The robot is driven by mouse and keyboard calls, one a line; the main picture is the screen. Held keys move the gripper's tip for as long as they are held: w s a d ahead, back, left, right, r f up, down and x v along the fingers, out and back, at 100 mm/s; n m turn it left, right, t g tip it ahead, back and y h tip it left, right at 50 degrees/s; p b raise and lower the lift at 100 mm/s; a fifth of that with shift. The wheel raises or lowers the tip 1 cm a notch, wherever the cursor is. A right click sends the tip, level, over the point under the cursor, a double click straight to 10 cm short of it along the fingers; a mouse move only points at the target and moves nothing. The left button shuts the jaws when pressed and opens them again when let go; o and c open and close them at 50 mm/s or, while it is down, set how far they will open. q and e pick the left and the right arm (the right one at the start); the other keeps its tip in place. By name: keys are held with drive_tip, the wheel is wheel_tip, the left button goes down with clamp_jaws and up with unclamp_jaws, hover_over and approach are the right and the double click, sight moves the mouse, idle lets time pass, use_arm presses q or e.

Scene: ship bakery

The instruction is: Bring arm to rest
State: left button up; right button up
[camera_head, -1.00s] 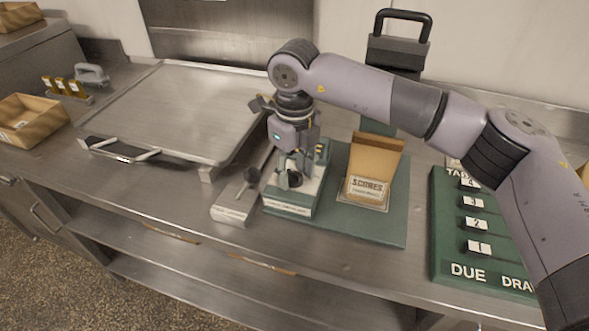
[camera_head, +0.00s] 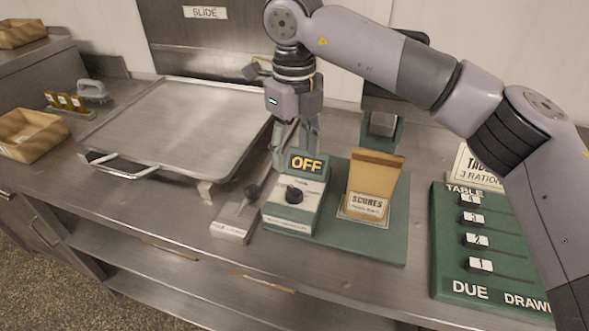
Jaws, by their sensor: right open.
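My right gripper (camera_head: 294,150) hangs from the purple-grey right arm (camera_head: 395,65), pointing down just behind a small "OFF" sign (camera_head: 306,165). It is open, with no object seen between its fingers. The sign stands at the back of a pale box with a dark knob (camera_head: 294,195), on a green base. The gripper is apart from the knob. My left gripper is outside the picture.
A large metal tray (camera_head: 175,125) with handles lies left. A wooden "SCORES" box (camera_head: 372,185) stands right of the knob box. A green board (camera_head: 480,240) with numbered sliders is under my arm's right side. A small lever block (camera_head: 232,225) sits in front.

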wheel_tip(320, 180, up, 2)
drive_tip(key=shift+r, duration=0.1)
